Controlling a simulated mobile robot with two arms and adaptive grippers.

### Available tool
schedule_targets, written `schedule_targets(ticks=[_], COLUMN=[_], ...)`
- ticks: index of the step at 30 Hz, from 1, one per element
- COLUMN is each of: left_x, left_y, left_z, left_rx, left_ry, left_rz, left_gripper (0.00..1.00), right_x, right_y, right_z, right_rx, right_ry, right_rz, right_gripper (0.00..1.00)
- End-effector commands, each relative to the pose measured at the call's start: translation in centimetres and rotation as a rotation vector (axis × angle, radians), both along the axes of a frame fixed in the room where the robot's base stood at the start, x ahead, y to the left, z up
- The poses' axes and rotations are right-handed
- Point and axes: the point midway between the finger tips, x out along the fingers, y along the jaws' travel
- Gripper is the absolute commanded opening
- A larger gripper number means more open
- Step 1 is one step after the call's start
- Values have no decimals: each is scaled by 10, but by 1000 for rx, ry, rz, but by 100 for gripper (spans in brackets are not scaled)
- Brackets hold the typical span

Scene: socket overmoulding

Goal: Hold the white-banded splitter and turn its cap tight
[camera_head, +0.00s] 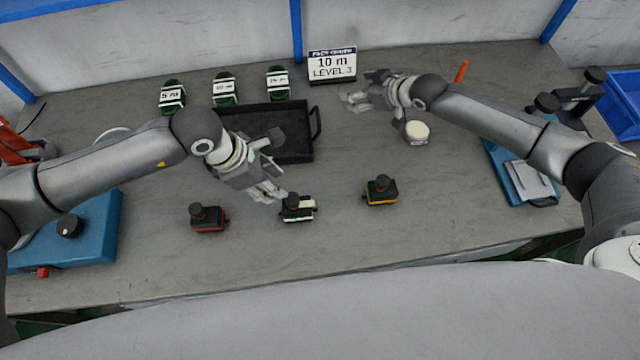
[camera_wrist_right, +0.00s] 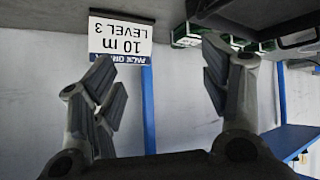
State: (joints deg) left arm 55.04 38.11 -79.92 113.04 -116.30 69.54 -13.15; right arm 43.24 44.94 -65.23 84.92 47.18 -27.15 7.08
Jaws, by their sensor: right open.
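The white-banded splitter (camera_head: 298,210) stands on the table in the middle of the head view, a small dark block with a white band and a dark round cap (camera_head: 292,199) on top. My left gripper (camera_head: 270,192) is just above and left of it, fingers pointing down toward it. I cannot tell whether they touch it or how wide they are. My right gripper (camera_head: 352,99) is at the back of the table, well away from the splitter. In the right wrist view its fingers (camera_wrist_right: 155,95) are spread with nothing between them.
A red-banded splitter (camera_head: 208,219) stands to the left and a yellow-banded one (camera_head: 380,191) to the right. A black tray (camera_head: 295,155) lies behind my left gripper. A sign (camera_head: 332,66) reads 10 m, level 3. A white round object (camera_head: 416,132) is below my right wrist.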

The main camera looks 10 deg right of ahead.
Motion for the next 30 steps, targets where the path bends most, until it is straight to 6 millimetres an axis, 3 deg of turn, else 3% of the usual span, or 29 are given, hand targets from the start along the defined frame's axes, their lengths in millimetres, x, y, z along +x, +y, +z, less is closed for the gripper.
schedule_targets(ticks=[1, 3, 7, 12, 16, 21, 26, 30], left_x=[0, 0, 0, 0, 0, 0, 0, 0], left_y=[0, 0, 0, 0, 0, 0, 0, 0], left_z=[0, 0, 0, 0, 0, 0, 0, 0], left_rx=[0, 0, 0, 0, 0, 0, 0, 0], left_ry=[0, 0, 0, 0, 0, 0, 0, 0], left_rz=[0, 0, 0, 0, 0, 0, 0, 0], left_gripper=[36, 36, 36, 36, 36, 36, 36, 36], right_x=[-13, -36, -87, -155, -196, -223, -228, -229], right_y=[26, 57, 102, 134, 140, 141, 144, 153], right_z=[-1, -6, -16, -29, -36, -40, -51, -72], right_rx=[-24, -68, -155, -271, -336, -379, -388, -388], right_ry=[24, 66, 142, 236, 292, 332, 342, 342], right_rz=[75, 182, 389, 642, 785, 881, 899, 899], right_gripper=[70, 70, 70, 70, 70, 70, 70, 70])
